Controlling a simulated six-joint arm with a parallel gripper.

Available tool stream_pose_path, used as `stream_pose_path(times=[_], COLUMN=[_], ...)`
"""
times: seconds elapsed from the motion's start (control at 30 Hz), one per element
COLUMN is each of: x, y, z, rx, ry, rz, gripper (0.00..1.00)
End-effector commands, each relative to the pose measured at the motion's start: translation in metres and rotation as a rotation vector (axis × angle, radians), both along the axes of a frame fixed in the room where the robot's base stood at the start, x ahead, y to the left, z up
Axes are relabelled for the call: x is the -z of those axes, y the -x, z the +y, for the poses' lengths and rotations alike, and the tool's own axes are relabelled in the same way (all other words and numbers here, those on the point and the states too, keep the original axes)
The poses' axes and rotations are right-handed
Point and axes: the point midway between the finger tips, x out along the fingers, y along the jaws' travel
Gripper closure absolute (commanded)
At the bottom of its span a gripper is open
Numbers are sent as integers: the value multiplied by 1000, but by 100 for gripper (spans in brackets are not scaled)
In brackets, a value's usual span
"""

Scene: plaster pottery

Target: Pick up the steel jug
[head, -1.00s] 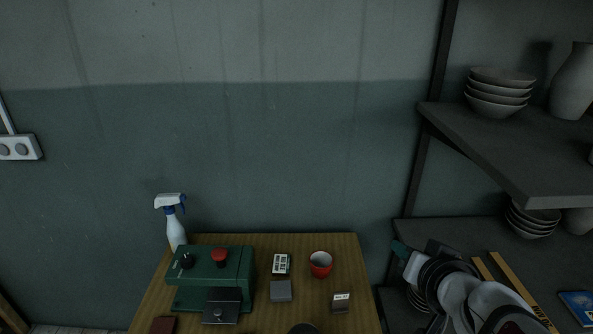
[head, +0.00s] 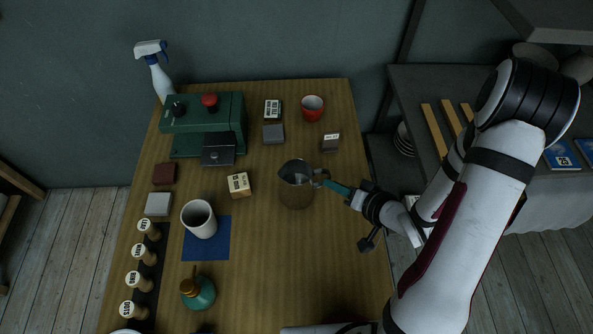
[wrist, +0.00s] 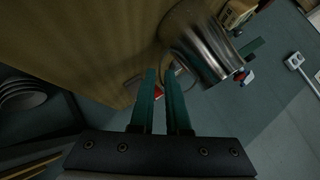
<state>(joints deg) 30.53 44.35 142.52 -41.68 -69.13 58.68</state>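The steel jug (head: 296,190) stands upright on the wooden table, right of its middle, with its handle (head: 321,176) toward the right. In the wrist view the shiny jug (wrist: 205,45) shows at the upper right. My gripper (head: 326,184) reaches in from the right, its green fingers level with the handle. In the wrist view my gripper (wrist: 161,73) has a narrow gap between its two fingers, with the tips close to the handle. I cannot tell whether the handle lies between the tips or whether they touch it.
A wooden block (head: 239,185) and a white cup (head: 199,219) on a blue mat (head: 212,252) stand left of the jug. The table in front of the jug is clear.

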Motion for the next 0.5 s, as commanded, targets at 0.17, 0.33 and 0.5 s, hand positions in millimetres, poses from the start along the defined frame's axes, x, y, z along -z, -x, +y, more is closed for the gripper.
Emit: stream_pose_path(times=[0.17, 0.33, 0.5], x=[16, 35, 42], y=[-18, -41, -50], z=[14, 30, 34], rx=[-6, -5, -1], ry=[0, -1, -1], rz=[1, 1, 0], gripper=[86, 86, 86])
